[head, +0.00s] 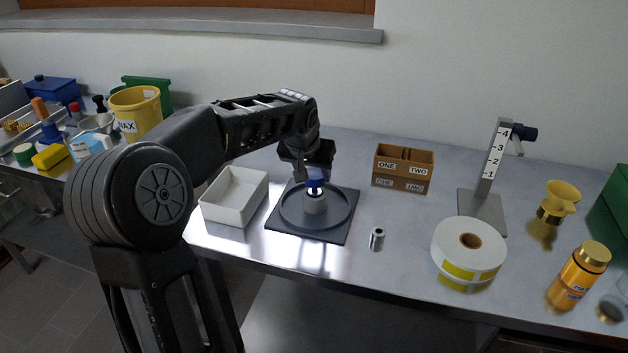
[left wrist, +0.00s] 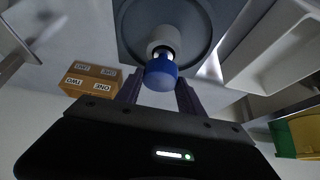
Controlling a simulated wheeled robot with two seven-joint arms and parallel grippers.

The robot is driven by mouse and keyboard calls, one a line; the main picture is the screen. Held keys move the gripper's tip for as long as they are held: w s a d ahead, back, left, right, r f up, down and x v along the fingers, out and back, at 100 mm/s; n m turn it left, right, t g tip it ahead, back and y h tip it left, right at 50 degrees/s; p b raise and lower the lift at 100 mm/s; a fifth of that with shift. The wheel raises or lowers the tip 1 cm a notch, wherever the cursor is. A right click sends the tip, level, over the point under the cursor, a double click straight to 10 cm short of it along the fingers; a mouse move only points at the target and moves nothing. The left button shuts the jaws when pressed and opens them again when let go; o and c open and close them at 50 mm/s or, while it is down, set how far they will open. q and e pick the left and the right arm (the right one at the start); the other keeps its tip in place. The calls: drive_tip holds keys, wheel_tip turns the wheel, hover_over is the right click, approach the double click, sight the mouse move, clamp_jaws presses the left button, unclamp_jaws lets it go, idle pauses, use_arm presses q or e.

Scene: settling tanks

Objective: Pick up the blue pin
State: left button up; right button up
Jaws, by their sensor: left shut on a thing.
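The blue pin (head: 314,186) has a blue head, and it also shows in the left wrist view (left wrist: 161,73). A short bright shaft shows under the head, above a grey round holder (head: 315,204). Whether the shaft's lower end is still inside the holder I cannot tell. The holder stands in the round recess of a dark square plate (head: 345,230). My left gripper (head: 314,176) reaches down from above and is shut on the blue pin's head. Its fingers lie on either side of the head in the left wrist view. My right gripper is not in view.
A white open box (head: 214,212) stands left of the plate. A brown two-part box (head: 402,168), a small metal cylinder (head: 377,238), a white label roll (head: 458,252) and a numbered stand (head: 492,150) are to the right.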

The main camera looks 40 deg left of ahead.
sight(314, 175)
use_arm(q)
wheel_tip(314, 175, up, 7)
drive_tip(key=shift+r, duration=0.15)
drive_tip(key=shift+d, duration=0.1)
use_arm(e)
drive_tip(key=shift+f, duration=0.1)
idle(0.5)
